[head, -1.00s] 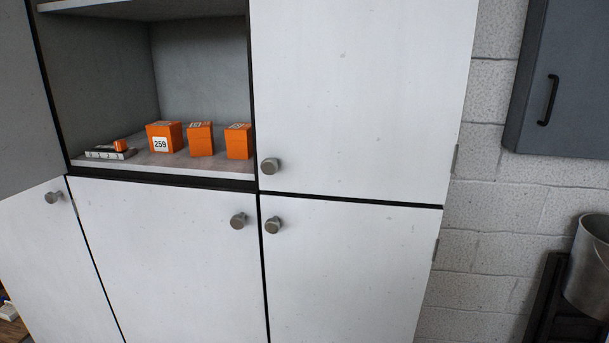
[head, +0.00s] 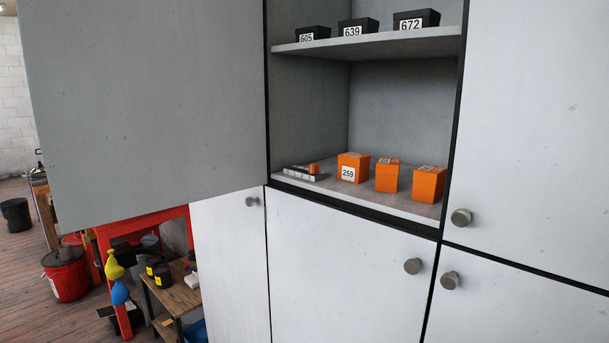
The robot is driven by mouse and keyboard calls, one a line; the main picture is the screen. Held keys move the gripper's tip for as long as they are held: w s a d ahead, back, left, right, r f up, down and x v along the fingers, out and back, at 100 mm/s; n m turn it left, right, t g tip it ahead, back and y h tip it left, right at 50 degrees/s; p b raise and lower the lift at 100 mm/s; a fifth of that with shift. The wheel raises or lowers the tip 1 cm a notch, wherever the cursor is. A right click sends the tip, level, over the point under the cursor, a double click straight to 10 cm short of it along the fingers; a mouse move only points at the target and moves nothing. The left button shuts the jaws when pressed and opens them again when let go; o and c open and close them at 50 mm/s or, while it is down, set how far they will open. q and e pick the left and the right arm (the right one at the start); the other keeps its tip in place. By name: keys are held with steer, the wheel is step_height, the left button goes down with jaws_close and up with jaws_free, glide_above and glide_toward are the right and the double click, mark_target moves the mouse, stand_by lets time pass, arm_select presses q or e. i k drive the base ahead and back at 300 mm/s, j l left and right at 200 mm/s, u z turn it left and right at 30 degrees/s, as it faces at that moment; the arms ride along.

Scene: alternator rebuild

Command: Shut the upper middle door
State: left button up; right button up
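The upper middle door (head: 150,110) is a large pale grey panel at the left of the head view. It stands wide open, swung out to the left of the open upper middle compartment (head: 400,105). Its handle is not in view. Inside the compartment, orange boxes (head: 387,176) and a small grey item with an orange part (head: 305,172) stand on the lower shelf. Black bins (head: 358,27) with number labels stand on the shelf above. Neither of my grippers is in view.
The upper right door (head: 540,130) and the lower doors (head: 345,275) are shut, with round knobs. Beyond the open door are a red bench frame (head: 140,220), a low wooden table (head: 178,293), a red bucket (head: 66,276) and wooden floor.

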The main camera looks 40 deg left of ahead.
mark_target(140, 108)
steer(key=j+z, duration=0.1)
steer(key=j, duration=1.05)
steer(key=j+z, duration=0.15)
steer(key=j, duration=0.45)
steer(key=k+j, duration=0.1)
steer(key=j, duration=0.45)
steer(key=j+z, duration=0.15)
steer(key=j, duration=0.45)
steer(key=k+j+z, duration=0.1)
steer(key=j, duration=0.45)
steer(key=k+j, duration=0.15)
steer(key=j, duration=0.4)
steer(key=k+j+z, duration=0.15)
steer(key=j, duration=0.45)
steer(key=i, duration=0.05)
